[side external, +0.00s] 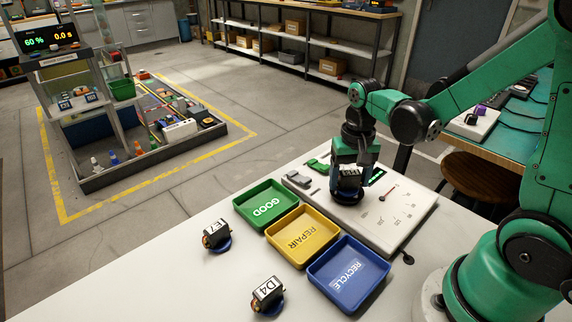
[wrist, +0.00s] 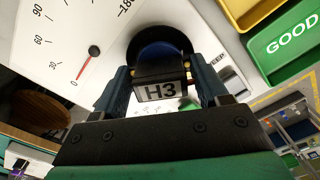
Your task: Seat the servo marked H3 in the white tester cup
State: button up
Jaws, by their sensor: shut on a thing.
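The servo marked H3 (wrist: 160,92) is between the fingers of my gripper (wrist: 163,78), its label facing the wrist camera. My gripper (side external: 348,184) is shut on the servo's body, over the white tester (side external: 392,222). The tester's dark round cup (wrist: 133,48) shows just beyond the servo in the wrist view, with a blue round part inside its rim. In the side view the servo's lower end is at the cup. I cannot tell whether it is fully seated or slightly above. The fingers hide part of the servo.
The tester has a dial with a red needle (wrist: 95,51) near 0. Green GOOD (side external: 265,206), yellow REPAIR (side external: 302,238) and blue RECYCLE (side external: 348,273) trays stand left of it. Servo D4 (side external: 267,292) and another servo (side external: 216,236) stand on the bench farther left.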

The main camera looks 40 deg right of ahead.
jog(key=shift+f, duration=0.5)
dwell(1.2)
jog(key=o, duration=1.3)
jog(key=shift+r, duration=0.1)
jog(key=shift+r, duration=2.45)
jog(key=shift+r, duration=2)
